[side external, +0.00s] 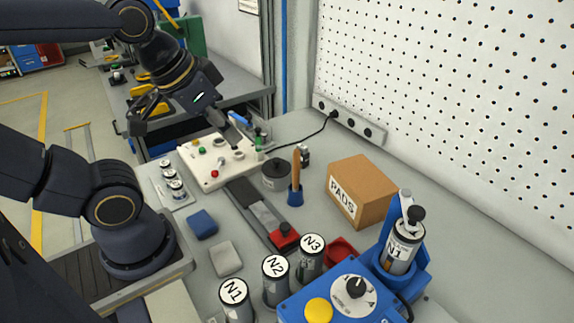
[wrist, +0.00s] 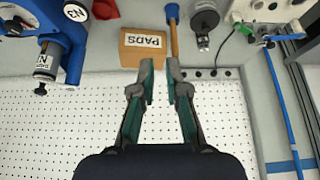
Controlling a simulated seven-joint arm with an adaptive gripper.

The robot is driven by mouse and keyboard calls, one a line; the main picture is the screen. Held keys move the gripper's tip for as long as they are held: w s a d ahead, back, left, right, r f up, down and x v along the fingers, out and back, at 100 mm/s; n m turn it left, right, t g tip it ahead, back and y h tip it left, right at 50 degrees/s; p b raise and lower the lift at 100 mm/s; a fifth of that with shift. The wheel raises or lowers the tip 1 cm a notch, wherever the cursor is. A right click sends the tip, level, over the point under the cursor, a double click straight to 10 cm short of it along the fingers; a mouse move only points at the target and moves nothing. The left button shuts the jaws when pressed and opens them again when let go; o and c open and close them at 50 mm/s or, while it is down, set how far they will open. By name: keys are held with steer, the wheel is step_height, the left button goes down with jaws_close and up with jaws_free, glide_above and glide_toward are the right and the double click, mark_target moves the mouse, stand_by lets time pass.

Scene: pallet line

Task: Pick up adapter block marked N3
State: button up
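The adapter block marked N3 (side external: 311,246) is a dark upright cylinder with a white labelled top, at the right end of a row on the bench. Its N3 top also shows in the wrist view (wrist: 75,12) at the upper left edge, its body mostly out of frame. Blocks marked N1 (side external: 235,291) and N2 (side external: 275,267) stand to its left. My gripper (side external: 188,130) is high over the far part of the bench, well away from N3. In the wrist view its two teal-padded fingers (wrist: 160,82) are apart with nothing between them.
A blue fixture (side external: 330,290) with a yellow button stands beside N3; its upright holder carries another N1 cylinder (side external: 402,258). A red tray (side external: 342,249) lies behind N3. A PADS box (side external: 361,190), handled tool in a blue cup (side external: 295,192) and white control panel (side external: 218,162) stand farther back.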

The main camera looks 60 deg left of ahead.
steer(key=o, duration=1)
steer(key=shift+o, duration=0.2)
